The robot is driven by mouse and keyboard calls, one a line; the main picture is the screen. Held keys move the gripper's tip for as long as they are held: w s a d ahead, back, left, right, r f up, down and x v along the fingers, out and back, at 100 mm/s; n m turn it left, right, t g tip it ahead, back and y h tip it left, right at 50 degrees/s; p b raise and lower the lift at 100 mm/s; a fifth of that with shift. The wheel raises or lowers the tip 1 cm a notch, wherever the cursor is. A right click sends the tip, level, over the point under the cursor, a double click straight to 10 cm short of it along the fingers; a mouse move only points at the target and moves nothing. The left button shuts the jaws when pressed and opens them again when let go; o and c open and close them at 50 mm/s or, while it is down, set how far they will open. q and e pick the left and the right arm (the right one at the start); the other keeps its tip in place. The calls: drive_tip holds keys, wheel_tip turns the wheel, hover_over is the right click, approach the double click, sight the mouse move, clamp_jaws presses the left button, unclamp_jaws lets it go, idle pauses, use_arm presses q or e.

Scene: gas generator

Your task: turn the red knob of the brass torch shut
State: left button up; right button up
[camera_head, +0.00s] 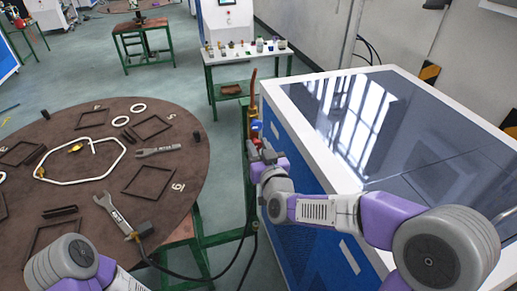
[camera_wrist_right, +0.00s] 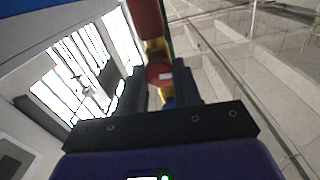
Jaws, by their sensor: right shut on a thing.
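Finger contact is partly hidden. My left arm shows at the lower left; its gripper does not clearly show.
A round brown table (camera_head: 160,190) at left bears wrenches (camera_head: 158,152), a white hexagonal tube (camera_head: 120,145), rings and dark frames. The white-rimmed glossy cabinet top (camera_head: 282,95) lies right of the torch. Black hoses hang below. A small table (camera_head: 225,58) stands behind.

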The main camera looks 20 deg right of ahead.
drive_tip(key=m+b, duration=0.2)
drive_tip(key=b, duration=0.1)
drive_tip(key=m+b, duration=0.6)
drive_tip(key=shift+d+f, duration=0.1)
drive_tip(key=shift+f, duration=0.15)
drive_tip(key=m+b, duration=0.3)
drive_tip(key=m, duration=0.2)
drive_tip(key=shift+b, duration=0.3)
drive_tip(key=shift+m+b, duration=1.2)
drive_tip(key=shift+m, duration=0.9)
drive_tip(key=shift+r, duration=0.1)
drive_tip(key=o, duration=1)
drive_tip(key=s+p, duration=0.1)
drive_tip(key=s, duration=0.6)
drive_tip(key=shift+s+d, duration=0.15)
drive_tip(key=shift+s, duration=0.15)
